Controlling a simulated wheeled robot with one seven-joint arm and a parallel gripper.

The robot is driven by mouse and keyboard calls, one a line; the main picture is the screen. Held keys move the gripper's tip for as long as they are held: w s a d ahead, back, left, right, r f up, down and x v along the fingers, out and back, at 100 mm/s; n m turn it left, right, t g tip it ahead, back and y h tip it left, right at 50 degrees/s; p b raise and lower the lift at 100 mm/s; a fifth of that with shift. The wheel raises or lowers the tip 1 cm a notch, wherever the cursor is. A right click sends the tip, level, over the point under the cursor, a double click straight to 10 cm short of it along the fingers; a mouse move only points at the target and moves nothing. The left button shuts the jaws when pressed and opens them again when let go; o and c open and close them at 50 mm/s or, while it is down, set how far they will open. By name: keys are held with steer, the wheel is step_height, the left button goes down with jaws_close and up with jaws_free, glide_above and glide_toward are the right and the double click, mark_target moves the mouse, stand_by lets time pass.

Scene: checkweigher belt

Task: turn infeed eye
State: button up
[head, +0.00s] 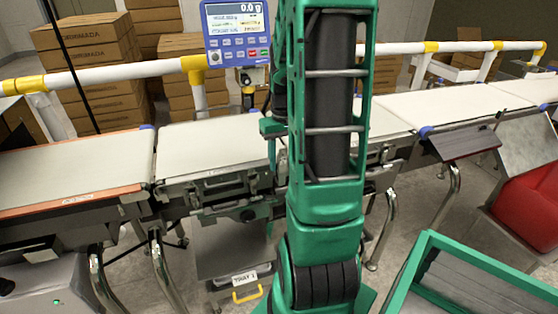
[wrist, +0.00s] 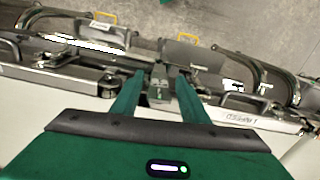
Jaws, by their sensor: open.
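My gripper (wrist: 158,92) shows in the wrist view with two green fingers spread apart. A small grey block-shaped fitting (wrist: 158,80) at the belt's edge shows in the gap between them. It looks like a sensor head, but I cannot tell for sure that it is the infeed eye, nor whether the fingers touch it. In the head view, my arm covers much of the middle, and part of my gripper (head: 271,130) shows at its left over the belt's near side. The fitting cannot be made out there.
An orange-edged belt (head: 70,165) lies at left and a pale belt (head: 205,145) beside it. A blue display (head: 238,35) stands behind. White rails with yellow joints (head: 195,65) run along the back. A green-rimmed bin (head: 425,245) and a red bin (head: 530,200) stand at right.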

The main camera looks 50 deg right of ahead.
mark_target(281, 156)
jaws_close()
steer(key=shift+a+m, duration=0.1)
steer(key=shift+m, duration=0.4)
steer(key=shift+w, duration=0.1)
jaws_free()
step_height(281, 156, up, 11)
steer(key=shift+f, duration=0.1)
steer(key=shift+a, duration=0.1)
stand_by(0.6)
